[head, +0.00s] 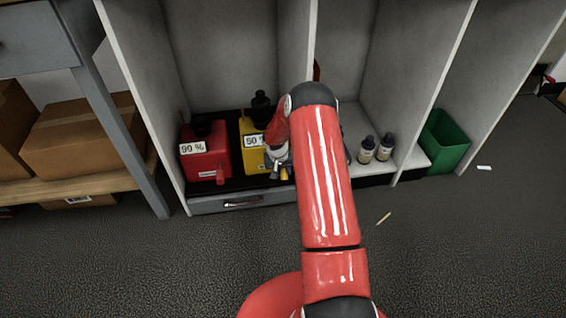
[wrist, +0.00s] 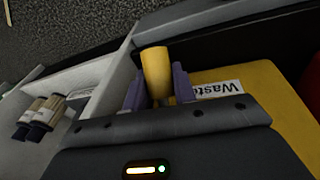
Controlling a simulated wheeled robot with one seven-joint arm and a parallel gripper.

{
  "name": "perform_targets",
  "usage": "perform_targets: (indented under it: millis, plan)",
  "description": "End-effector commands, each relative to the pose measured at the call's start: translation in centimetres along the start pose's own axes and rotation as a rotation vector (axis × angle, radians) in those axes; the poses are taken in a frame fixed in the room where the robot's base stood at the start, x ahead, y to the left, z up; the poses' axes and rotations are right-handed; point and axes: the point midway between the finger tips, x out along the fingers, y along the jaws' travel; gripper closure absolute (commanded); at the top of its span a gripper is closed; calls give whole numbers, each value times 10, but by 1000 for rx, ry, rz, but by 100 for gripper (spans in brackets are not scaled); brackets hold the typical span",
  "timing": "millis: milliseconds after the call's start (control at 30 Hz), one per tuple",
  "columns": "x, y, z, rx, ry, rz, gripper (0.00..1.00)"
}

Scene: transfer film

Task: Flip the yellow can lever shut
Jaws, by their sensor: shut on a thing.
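The yellow can (head: 254,134) stands in the shelf bay with a "50 %" label and a black cap, partly hidden behind my arm. In the wrist view, its yellow body (wrist: 262,84) carries a label whose visible letters begin "Wast". The yellow lever (wrist: 155,66) sits between the two purple-grey fingers of my gripper (wrist: 157,88), which is shut on it. In the head view, my gripper (head: 280,168) is at the can's front lower right, with a bit of yellow lever showing below it.
Two small bottles (head: 376,149) stand in the bay to the right, near a green bin (head: 445,140). A drawer (head: 241,202) lies below the cans. Cardboard boxes (head: 82,135) sit on the left shelf.

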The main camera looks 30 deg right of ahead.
Motion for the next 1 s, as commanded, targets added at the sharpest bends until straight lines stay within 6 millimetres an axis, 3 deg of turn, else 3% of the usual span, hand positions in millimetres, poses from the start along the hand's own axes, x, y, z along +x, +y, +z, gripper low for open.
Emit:
perform_targets:
  millis: [33,267,633,667,700,833,1000]
  plan:
    - [-8,3,-2,0,-39,4,100]
    - [-11,3,2,-27,-176,16,100]
    - [-12,3,3,-33,-196,16,100]
    - [-12,3,3,-33,-196,16,72]
    - [-12,3,3,-33,-196,16,67]
    - [-12,3,4,-33,-197,16,51]
    - [-11,2,4,-34,-198,16,51]
